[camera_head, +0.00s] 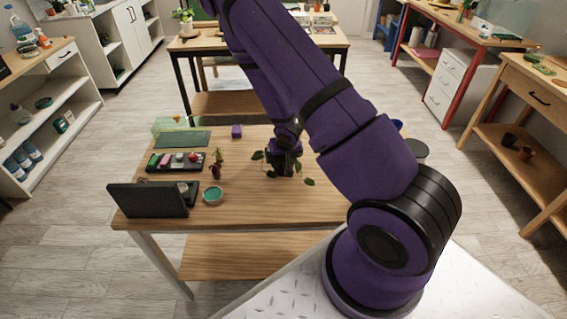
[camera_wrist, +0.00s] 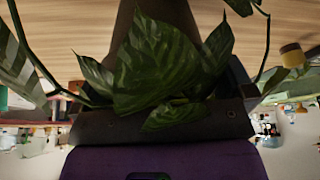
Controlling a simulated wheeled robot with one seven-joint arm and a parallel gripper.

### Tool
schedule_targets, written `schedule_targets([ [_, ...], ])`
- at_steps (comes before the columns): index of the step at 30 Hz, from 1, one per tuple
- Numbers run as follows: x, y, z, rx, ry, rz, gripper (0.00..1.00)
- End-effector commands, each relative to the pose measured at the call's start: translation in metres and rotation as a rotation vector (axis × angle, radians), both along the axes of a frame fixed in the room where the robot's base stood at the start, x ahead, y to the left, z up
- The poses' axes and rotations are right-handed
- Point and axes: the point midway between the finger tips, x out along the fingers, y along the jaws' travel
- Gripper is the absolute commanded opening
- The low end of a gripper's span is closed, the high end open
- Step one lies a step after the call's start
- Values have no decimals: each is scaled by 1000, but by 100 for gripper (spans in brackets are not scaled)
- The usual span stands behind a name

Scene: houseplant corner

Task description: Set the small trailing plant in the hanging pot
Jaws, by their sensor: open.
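The small trailing plant shows as green leaves (camera_head: 309,181) around my gripper (camera_head: 285,165) above the table's middle. In the wrist view its broad, striped leaves (camera_wrist: 160,70) fill the centre, right before my gripper (camera_wrist: 155,122), with thin stems hanging out to both sides. The jaws are open. The leaves and my gripper hide much of the pot, and I cannot tell whether it touches the fingers or the table. I cannot make out the hanging pot in either view.
On the wooden table (camera_head: 250,207) stand a dark tray (camera_head: 160,168) of small items, a teal-filled bowl (camera_head: 213,195), a black screen-like panel (camera_head: 147,200), a little reddish plant (camera_head: 216,168) and a purple block (camera_head: 237,131). The front middle is clear. My arm hides the right part.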

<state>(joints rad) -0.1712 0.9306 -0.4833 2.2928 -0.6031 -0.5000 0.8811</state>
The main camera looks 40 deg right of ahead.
Motion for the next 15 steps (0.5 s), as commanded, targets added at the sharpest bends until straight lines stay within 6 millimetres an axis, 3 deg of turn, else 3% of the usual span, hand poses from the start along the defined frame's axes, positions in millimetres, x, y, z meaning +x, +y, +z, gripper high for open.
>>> schedule_targets([
  [4,0,0,0,0,0,0,100],
  [9,0,0,0,0,0,0,67],
  [11,0,0,0,0,0,0,62],
  [15,0,0,0,0,0,0,62],
])
